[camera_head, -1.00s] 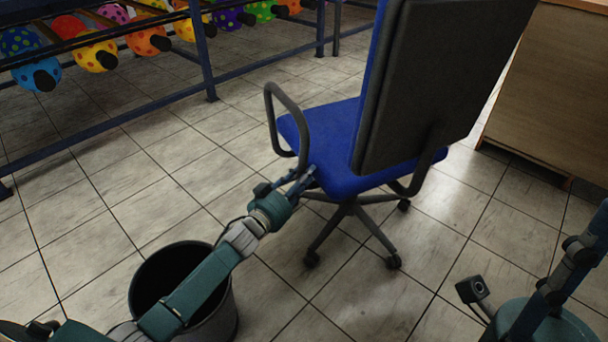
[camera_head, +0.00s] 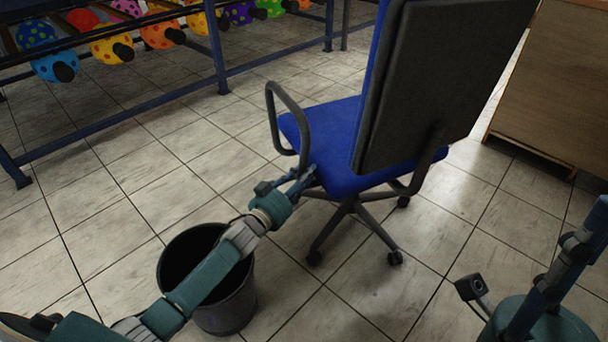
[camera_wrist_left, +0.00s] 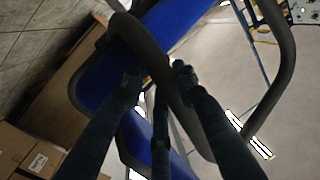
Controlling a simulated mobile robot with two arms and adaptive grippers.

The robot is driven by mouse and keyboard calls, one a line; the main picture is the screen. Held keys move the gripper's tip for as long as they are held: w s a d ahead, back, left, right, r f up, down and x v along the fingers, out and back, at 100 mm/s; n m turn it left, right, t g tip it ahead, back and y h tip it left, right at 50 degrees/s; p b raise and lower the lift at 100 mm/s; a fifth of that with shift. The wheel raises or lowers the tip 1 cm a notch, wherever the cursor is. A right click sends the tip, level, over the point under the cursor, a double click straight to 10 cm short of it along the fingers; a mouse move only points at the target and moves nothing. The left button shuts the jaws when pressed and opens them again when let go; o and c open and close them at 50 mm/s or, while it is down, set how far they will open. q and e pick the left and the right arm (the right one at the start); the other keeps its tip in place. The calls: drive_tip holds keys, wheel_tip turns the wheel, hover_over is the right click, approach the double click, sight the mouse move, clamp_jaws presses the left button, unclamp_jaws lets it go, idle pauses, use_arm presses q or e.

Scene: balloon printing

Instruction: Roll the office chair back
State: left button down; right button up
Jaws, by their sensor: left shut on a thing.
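The office chair (camera_head: 330,135) stands in the middle of the head view. It has a blue seat, a dark backrest (camera_head: 435,80) turned towards me, black looped armrests and a wheeled base (camera_head: 350,215). My left gripper (camera_head: 306,177) reaches to the lower part of the left armrest (camera_head: 285,112), beside the seat. In the left wrist view the gripper's fingers (camera_wrist_left: 158,78) are shut on the dark armrest bar (camera_wrist_left: 150,50), with the blue seat (camera_wrist_left: 110,75) behind.
A dark bin (camera_head: 225,308) stands on the floor under my left arm. A blue rack (camera_head: 218,70) with colourful balloons runs along the back left. A wooden cabinet (camera_head: 555,90) stands at right. The tiled floor between the bin and rack is clear.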

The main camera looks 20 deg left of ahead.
use_arm(q)
drive_tip(key=shift+f, duration=0.2)
drive_tip(key=c, duration=1.3)
unclamp_jaws()
drive_tip(key=shift+s+a, duration=0.1)
drive_tip(key=shift+a, duration=0.05)
drive_tip(key=shift+o, duration=0.2)
drive_tip(key=shift+r, duration=0.15)
drive_tip(key=v, duration=1.2)
